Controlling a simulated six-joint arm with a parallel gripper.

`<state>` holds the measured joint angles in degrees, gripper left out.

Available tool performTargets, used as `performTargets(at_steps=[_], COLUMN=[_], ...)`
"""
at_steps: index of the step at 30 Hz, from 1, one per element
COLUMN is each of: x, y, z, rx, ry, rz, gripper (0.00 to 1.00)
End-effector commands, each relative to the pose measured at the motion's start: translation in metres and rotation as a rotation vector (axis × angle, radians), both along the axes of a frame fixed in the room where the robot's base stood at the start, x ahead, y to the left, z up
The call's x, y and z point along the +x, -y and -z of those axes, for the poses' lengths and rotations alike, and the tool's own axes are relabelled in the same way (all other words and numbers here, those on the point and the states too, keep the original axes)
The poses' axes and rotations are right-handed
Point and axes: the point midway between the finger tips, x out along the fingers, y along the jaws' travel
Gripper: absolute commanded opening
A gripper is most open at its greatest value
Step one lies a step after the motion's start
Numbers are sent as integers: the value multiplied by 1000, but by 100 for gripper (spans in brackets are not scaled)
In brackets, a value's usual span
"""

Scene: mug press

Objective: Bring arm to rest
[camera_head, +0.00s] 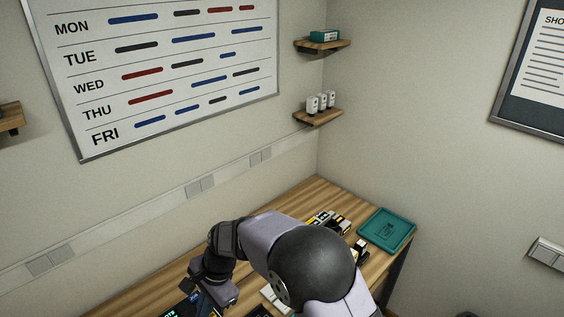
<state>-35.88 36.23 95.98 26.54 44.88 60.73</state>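My arm reaches in from the bottom edge and bends to the left over the wooden desk (317,190). Its large dark joint covers the middle of the desk. My gripper (203,299) points down at the lower left of the arm, low over the desk near the bottom edge. Its fingers are small, dark and partly cut off, so I cannot tell whether they are open or hold anything. No mug can be made out.
A teal tray (411,233) lies at the desk's right corner. Small black, yellow and white items (330,221) lie left of it. A dark panel with green lettering (175,312) shows at the bottom edge. Wall shelves (318,118) stand well above the arm.

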Motion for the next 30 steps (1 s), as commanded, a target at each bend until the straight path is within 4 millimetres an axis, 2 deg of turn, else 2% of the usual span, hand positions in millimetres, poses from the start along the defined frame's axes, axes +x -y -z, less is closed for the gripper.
performTargets(at_steps=[6, 8, 11, 12, 14, 15, 18, 21, 23, 27, 30], x=[-46, -63, -91, -101, -114, -122, -139, -149, -150, -129, -122], y=[61, 83, 132, 155, 188, 210, 256, 287, 299, 322, 334], z=[43, 49, 54, 56, 57, 58, 60, 62, 63, 59, 58], rx=[-81, -97, -113, -119, -128, -138, -169, -190, -200, -241, -260], ry=[64, 70, 69, 67, 61, 58, 55, 75, 101, 193, 225], rz=[-578, -749, -1030, -1111, -1192, -1208, -1158, -1074, -1011, -870, -802], gripper=[0, 0, 0, 0, 0, 0, 0, 0, 0, 0, 0])
